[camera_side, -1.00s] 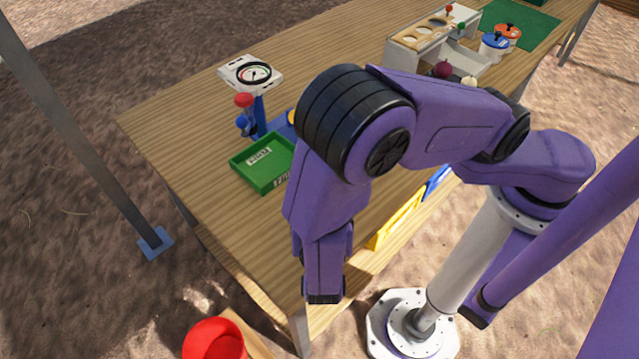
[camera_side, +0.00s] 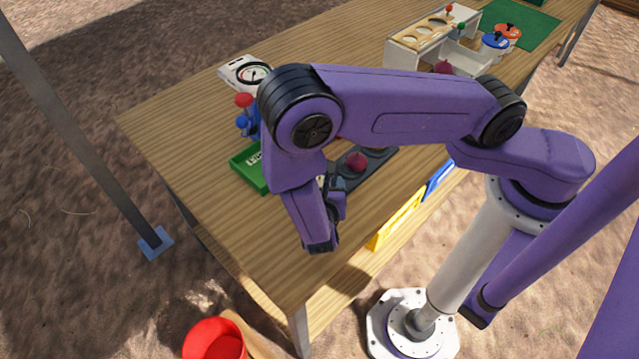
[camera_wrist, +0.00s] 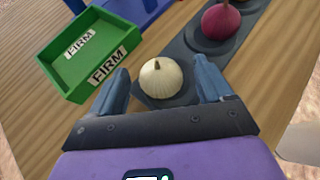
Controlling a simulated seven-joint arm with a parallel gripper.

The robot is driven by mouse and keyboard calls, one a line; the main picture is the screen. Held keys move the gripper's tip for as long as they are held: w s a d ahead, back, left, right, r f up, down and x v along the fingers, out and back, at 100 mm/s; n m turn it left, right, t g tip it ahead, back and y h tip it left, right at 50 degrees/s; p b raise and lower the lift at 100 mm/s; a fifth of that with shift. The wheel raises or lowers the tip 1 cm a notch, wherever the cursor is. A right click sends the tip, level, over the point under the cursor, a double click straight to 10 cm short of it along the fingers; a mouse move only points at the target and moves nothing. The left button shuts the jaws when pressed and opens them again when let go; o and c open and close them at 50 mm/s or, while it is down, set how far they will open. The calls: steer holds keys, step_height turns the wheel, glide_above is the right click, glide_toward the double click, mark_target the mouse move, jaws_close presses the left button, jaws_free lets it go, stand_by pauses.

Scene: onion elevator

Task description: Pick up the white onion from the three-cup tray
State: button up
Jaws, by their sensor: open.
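The white onion (camera_wrist: 161,78) sits in the near end cup of the dark three-cup tray (camera_wrist: 180,50) in the wrist view. A red onion (camera_wrist: 221,21) sits in the cup beyond it; a red onion on the tray also shows in the side view (camera_side: 357,161). My gripper (camera_wrist: 168,84) is open, its two blue fingers on either side of the white onion in the picture, with nothing held. I cannot tell whether the fingers are level with the onion or above it. In the side view my wrist hides the white onion almost fully.
A green tray labelled FIRM (camera_wrist: 88,52) stands left of the three-cup tray. A gauge (camera_side: 246,72) stands behind it. A white holed stand (camera_side: 432,38) and lidded pots (camera_side: 494,43) are at the far end. A red bucket (camera_side: 213,341) is below the table's near edge.

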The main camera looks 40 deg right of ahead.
steer(key=shift+c, duration=0.3)
steer(key=c, duration=1)
steer(key=shift+r, duration=0.2)
